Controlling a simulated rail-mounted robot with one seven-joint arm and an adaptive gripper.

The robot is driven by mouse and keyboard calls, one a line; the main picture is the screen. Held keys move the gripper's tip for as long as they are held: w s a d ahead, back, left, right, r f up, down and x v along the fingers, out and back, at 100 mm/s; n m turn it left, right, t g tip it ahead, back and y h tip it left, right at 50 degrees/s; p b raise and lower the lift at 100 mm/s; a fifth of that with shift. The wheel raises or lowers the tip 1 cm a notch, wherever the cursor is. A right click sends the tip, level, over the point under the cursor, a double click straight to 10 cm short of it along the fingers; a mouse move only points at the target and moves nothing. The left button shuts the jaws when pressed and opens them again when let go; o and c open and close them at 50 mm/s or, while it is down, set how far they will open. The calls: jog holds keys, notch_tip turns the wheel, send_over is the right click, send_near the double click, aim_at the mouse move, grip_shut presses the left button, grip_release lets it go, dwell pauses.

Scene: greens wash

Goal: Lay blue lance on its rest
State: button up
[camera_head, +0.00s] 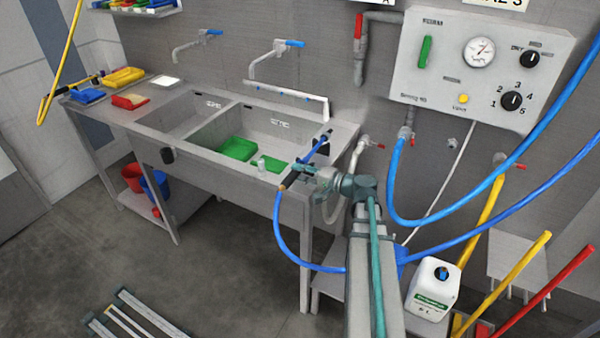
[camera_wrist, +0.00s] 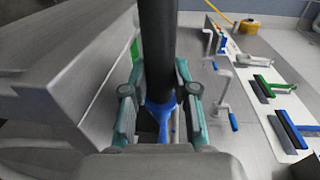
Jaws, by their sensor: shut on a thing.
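The blue lance (camera_head: 318,146) is in my gripper (camera_head: 299,176) above the front right corner of the sink bench.
The steel sink (camera_head: 270,128) holds a green tray (camera_head: 238,149). A blue hose (camera_head: 278,235) hangs from the lance's lower end and loops right. A white canister (camera_head: 432,290) stands right of my arm. The control panel (camera_head: 480,60) is on the wall.

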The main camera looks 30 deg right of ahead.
jog(key=o, duration=0.8)
jog(key=v, duration=1.2)
